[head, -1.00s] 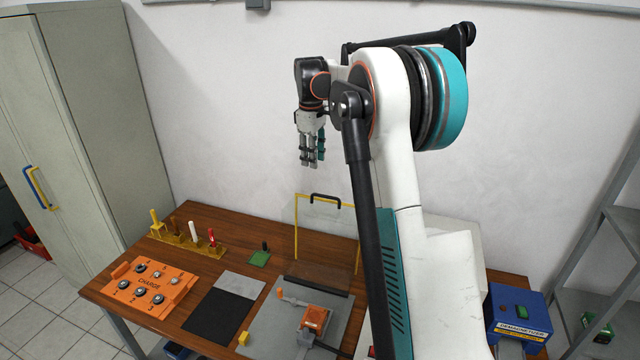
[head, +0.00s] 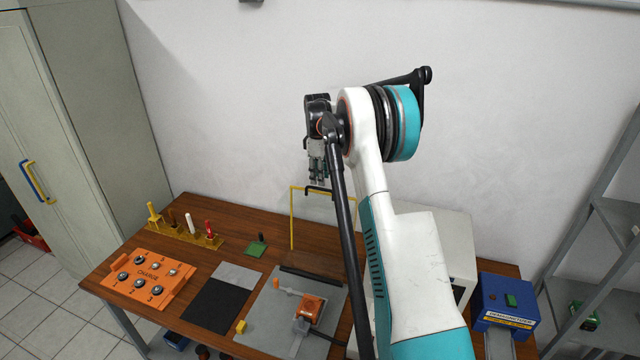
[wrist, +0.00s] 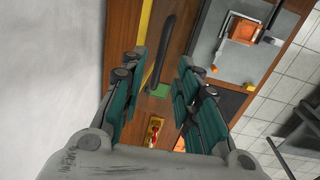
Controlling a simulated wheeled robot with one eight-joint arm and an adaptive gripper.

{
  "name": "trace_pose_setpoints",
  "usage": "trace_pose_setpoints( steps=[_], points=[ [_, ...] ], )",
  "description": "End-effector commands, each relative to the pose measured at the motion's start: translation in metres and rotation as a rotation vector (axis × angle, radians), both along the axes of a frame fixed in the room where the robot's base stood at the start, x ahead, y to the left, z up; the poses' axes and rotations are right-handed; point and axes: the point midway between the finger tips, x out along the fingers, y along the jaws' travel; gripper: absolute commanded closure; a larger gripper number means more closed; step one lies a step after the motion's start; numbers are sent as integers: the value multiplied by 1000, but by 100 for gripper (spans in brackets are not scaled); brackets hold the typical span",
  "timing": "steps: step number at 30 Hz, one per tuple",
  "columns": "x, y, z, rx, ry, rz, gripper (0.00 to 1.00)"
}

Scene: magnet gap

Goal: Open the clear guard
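In the head view my gripper (head: 317,181) points down just above the handle. In the wrist view my gripper (wrist: 160,72) is open, its teal fingers spread apart. The dark handle (wrist: 163,50) shows between the fingers, beside the guard's yellow edge (wrist: 147,18). I cannot tell whether any finger touches it.
An orange fixture (head: 310,308) sits on the grey plate (head: 262,325). An orange charge panel (head: 150,278), a rack of coloured tools (head: 188,233) and a black mat (head: 215,303) lie to the left. A blue demagnetizer (head: 508,303) stands right. The wall is close behind.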

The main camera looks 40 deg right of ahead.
Motion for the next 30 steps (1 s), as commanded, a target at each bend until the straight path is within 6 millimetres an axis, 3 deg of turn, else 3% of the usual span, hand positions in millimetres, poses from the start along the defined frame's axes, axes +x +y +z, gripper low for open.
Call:
trace_pose_setpoints(
  steps=[3,9,19,20,24,30],
  points=[
    [1,-1,-19,0,0,0,70],
    [2,-2,-36,0,0,0,70],
    [2,-3,-40,0,0,0,70],
    [2,-2,-40,0,0,0,73],
    [2,-2,-40,0,0,0,100],
    [2,-2,-39,-1,-1,0,100]
  ],
)
